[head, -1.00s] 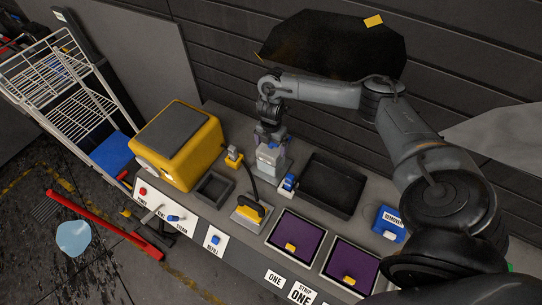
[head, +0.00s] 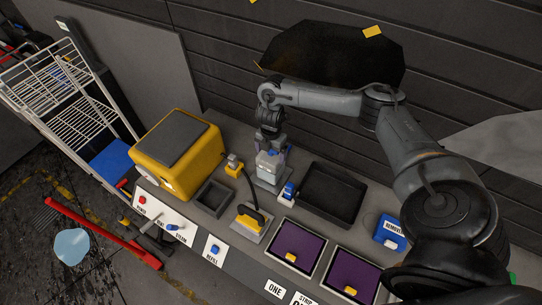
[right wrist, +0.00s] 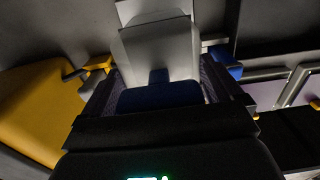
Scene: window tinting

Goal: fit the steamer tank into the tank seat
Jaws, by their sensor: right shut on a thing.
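The steamer tank (head: 270,172) is a pale grey-white, see-through-looking block with a blue top. My right gripper (head: 271,150) points down over it in the head view and is shut on its upper part. The tank looks upright; I cannot tell whether its base touches the bench. In the right wrist view the pale tank (right wrist: 160,50) and its dark blue part lie between the fingers (right wrist: 160,95). A dark square recess (head: 213,198), possibly the tank seat, lies to the left, beside the yellow machine (head: 178,153). My left gripper is out of view.
A small yellow fitting (head: 233,166) stands left of the tank, and a small blue-and-white part (head: 287,192) right of it. A black tray (head: 332,195) is further right. A yellow-handled iron (head: 250,222) with a dark hose sits in front.

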